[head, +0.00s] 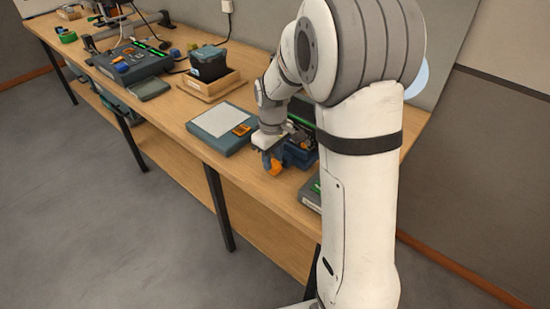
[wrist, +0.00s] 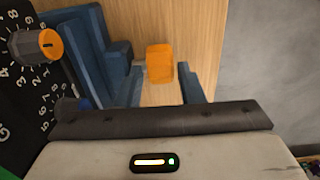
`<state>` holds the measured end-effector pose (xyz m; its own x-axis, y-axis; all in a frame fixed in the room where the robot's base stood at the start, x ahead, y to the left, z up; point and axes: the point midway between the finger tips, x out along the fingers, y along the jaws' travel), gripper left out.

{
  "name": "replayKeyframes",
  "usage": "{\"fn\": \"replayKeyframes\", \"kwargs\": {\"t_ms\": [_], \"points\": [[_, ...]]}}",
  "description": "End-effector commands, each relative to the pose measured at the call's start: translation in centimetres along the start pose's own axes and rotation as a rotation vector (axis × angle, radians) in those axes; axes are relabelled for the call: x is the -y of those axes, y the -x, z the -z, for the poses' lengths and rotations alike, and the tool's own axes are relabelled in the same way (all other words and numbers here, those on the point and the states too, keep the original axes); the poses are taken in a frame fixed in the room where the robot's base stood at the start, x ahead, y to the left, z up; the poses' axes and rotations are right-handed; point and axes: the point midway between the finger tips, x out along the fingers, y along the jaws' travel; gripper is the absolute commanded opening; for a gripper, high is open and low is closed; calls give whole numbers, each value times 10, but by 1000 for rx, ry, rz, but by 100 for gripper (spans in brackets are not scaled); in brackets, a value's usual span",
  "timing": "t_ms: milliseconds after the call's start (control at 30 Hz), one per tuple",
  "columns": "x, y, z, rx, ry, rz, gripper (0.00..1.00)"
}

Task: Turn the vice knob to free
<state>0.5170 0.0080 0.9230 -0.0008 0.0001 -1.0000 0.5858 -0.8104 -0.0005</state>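The blue vice (wrist: 92,45) stands at the table's front edge, and it shows in the head view (head: 299,155) partly behind my arm. An orange knob (wrist: 160,63), apparently the vice knob, sticks out beside it; an orange piece also shows below my gripper in the head view (head: 275,168). My gripper (wrist: 161,84) points at this knob. Its two blue fingers are apart, one on each side of the knob's near end, with wood showing between them. I cannot tell whether either finger touches the knob. Any marking on the knob is not visible.
A black panel (wrist: 22,95) with white numbered dials and another orange knob (wrist: 48,46) is left of the vice. A grey-topped teal box (head: 221,120) and an orange-brown item (head: 241,130) lie left of my gripper. Floor (head: 110,210) is free before the table.

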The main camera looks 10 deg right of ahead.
Motion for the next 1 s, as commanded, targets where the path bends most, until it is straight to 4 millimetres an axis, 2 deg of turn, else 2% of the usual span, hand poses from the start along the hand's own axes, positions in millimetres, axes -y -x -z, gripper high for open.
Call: {"fn": "replayKeyframes", "kwargs": {"t_ms": [333, 733, 767, 1000], "points": [[0, -6, 0, -1, 0, 0, 35], [0, -6, 0, -1, 1, -1, 3], [-7, -6, -5, -1, -2, -1, 4], [-1, -5, 1, 2, 2, -4, 3]]}}
